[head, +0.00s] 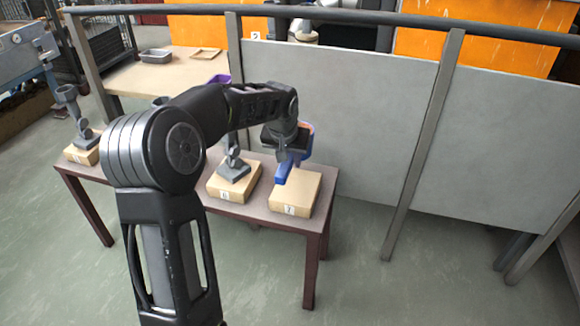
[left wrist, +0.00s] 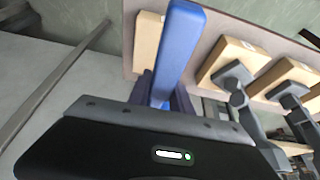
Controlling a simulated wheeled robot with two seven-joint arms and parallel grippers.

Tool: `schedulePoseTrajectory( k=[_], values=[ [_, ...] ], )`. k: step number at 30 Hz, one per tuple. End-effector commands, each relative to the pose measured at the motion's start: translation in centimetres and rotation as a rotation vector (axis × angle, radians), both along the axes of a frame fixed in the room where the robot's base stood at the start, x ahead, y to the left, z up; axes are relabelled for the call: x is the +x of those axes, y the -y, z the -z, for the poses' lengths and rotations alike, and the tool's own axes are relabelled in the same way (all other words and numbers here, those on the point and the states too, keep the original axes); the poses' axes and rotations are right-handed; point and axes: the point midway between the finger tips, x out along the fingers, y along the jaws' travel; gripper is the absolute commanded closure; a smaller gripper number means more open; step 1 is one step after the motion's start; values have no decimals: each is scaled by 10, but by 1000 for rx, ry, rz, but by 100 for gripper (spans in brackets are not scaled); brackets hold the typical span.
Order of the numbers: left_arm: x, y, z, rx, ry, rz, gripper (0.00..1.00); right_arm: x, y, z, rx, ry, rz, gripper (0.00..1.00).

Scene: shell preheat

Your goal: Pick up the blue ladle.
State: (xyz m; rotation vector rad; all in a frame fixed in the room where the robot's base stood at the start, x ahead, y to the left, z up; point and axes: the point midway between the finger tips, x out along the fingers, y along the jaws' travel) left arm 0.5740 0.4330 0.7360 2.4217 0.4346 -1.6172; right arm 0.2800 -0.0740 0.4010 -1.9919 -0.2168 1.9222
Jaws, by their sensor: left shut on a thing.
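The blue ladle (head: 284,170) is above the right end of the narrow table in the head view. My left gripper (head: 286,154) is shut on it. Its blue handle (left wrist: 180,45) sticks out between the fingers in the left wrist view, over a cardboard block. In the head view a rounded part with a bluish rim and orange inside shows behind the gripper; the arm hides some of it. Whether the ladle touches the block (head: 298,193) below is hard to tell. My right gripper is not in view.
A grey ladle-like tool (head: 234,168) stands on the neighbouring block (head: 229,191). Another grey tool (head: 84,133) stands on a block at the table's left end. Grey panels (head: 350,110) with a rail rise right behind the table. The floor in front is clear.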

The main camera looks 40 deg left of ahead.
Motion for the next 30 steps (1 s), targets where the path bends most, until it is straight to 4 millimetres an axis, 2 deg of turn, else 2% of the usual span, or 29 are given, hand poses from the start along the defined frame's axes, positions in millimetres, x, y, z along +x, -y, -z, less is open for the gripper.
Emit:
schedulePoseTrajectory(
  k=[18, 21, 23, 26, 30],
  values=[
    [1, 0, -2, 1, 3, 1, 100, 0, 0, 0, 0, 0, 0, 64],
    [1, 5, -2, 0, 3, 8, 100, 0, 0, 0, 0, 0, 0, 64],
    [2, 13, -4, -1, 3, 20, 100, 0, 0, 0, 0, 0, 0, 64],
    [5, 39, -8, -4, 4, 57, 100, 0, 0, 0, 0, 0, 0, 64],
    [5, 95, -17, -11, 4, 137, 100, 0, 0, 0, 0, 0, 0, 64]
  ],
)
